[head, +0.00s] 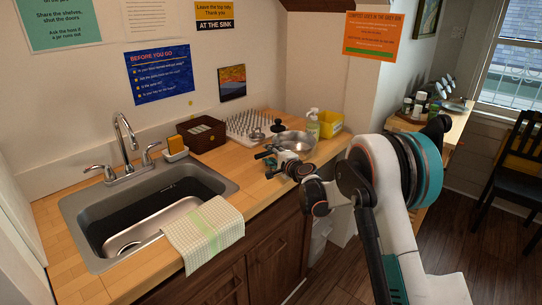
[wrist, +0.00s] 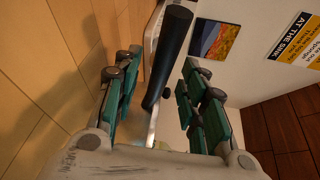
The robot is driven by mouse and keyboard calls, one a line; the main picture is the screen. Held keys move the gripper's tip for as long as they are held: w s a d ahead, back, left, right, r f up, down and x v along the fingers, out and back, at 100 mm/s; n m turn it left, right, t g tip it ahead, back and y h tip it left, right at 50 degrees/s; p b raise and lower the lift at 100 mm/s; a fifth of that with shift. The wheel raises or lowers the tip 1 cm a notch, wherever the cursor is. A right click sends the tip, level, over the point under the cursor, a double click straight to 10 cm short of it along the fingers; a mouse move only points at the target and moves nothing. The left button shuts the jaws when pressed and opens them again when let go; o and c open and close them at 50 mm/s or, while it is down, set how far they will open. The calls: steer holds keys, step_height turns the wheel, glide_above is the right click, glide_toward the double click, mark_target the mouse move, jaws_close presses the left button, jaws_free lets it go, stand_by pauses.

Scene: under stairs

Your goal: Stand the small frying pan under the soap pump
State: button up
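A shiny metal pan (head: 297,142) sits on the wooden counter toward its right end in the head view. The soap pump (head: 313,124), a clear greenish bottle with a pale top, stands just behind it to the right. My gripper (head: 266,163) is low over the counter at the pan's front left. In the wrist view a black handle (wrist: 168,55) lies between the fingers of my gripper (wrist: 160,100), with gaps on both sides. The gripper looks open around it. The pan's bowl is mostly hidden in the wrist view.
A yellow box (head: 330,124) stands right of the soap pump. A spiked drying rack (head: 243,124) and a brown box (head: 203,134) line the wall. The sink (head: 100,215) with a draped towel (head: 203,234) is at left. Bare counter (head: 245,180) lies between sink and gripper.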

steer(key=shift+r, duration=0.2)
steer(key=s+d+r+n+g+h+p, duration=0.15)
steer(key=s+d+r, duration=0.35)
steer(key=s, duration=0.5)
steer(key=s+d+r+n+g+h+p, duration=0.1)
steer(key=s+d+r+n, duration=0.3)
steer(key=s, duration=0.6)
steer(key=s+d+r+n+g+h+p, duration=0.1)
steer(key=s+d+r+n, duration=0.1)
steer(key=s+d+r, duration=0.6)
steer(key=s+d+f+n+g+h, duration=0.1)
steer(key=s+d+f, duration=0.1)
steer(key=s, duration=0.7)
steer(key=s+d+f+n+g+h, duration=0.1)
steer(key=s+d, duration=0.3)
steer(key=s, duration=0.6)
steer(key=s+d+f+n+g+h, duration=0.1)
steer(key=s+d+f+n+h, duration=0.2)
steer(key=s, duration=0.7)
steer(key=shift+d, duration=0.5)
